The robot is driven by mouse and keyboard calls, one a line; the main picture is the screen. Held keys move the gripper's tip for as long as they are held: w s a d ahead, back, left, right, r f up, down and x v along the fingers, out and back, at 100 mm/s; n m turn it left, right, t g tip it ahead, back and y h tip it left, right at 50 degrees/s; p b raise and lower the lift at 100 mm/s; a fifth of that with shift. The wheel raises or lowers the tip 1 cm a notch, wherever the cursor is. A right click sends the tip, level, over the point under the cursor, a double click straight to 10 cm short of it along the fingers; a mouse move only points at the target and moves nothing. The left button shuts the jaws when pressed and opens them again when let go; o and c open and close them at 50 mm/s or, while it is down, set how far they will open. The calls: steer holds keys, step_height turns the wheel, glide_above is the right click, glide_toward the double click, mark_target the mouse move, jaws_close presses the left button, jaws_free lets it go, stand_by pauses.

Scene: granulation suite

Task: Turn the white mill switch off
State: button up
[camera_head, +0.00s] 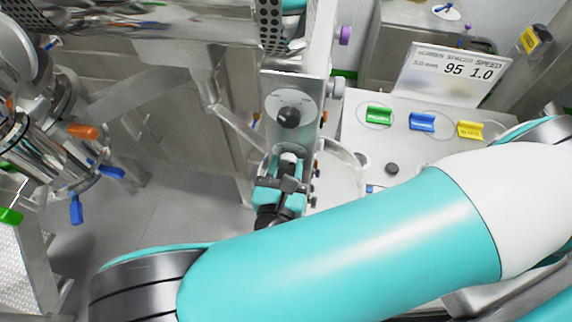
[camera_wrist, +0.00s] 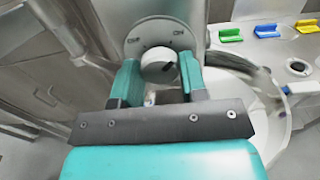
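A round switch plate (camera_wrist: 135,44) has a label on its left and one that looks like ON on its right. Its knob (camera_wrist: 158,65) looks pale in the wrist view, with a dark patch at its right. In the head view the knob (camera_head: 288,117) looks dark on the pale plate. I cannot tell which label it points to. My gripper (camera_wrist: 158,82) has its two teal fingers apart, and the knob appears in the gap between the tips. In the head view my gripper (camera_head: 284,172) is just below the plate, with no clear contact.
A grey panel carries green (camera_head: 378,115), blue (camera_head: 422,122) and yellow (camera_head: 470,130) handles and a small dark knob (camera_head: 392,169). A display sign (camera_head: 455,72) stands behind. A clear bowl (camera_head: 340,172) is close on my gripper's right. Pipework with an orange handle (camera_head: 82,131) is at the left.

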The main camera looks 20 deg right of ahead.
steer(key=shift+n, duration=0.3)
steer(key=n+b, duration=0.2)
steer(key=n, duration=0.1)
steer(key=shift+f, duration=0.15)
steer(key=n, duration=0.5)
steer(key=shift+b, duration=0.4)
steer(key=n, duration=0.9)
steer(key=shift+n, duration=0.3)
steer(key=o, duration=0.9)
steer(key=shift+o, duration=0.2)
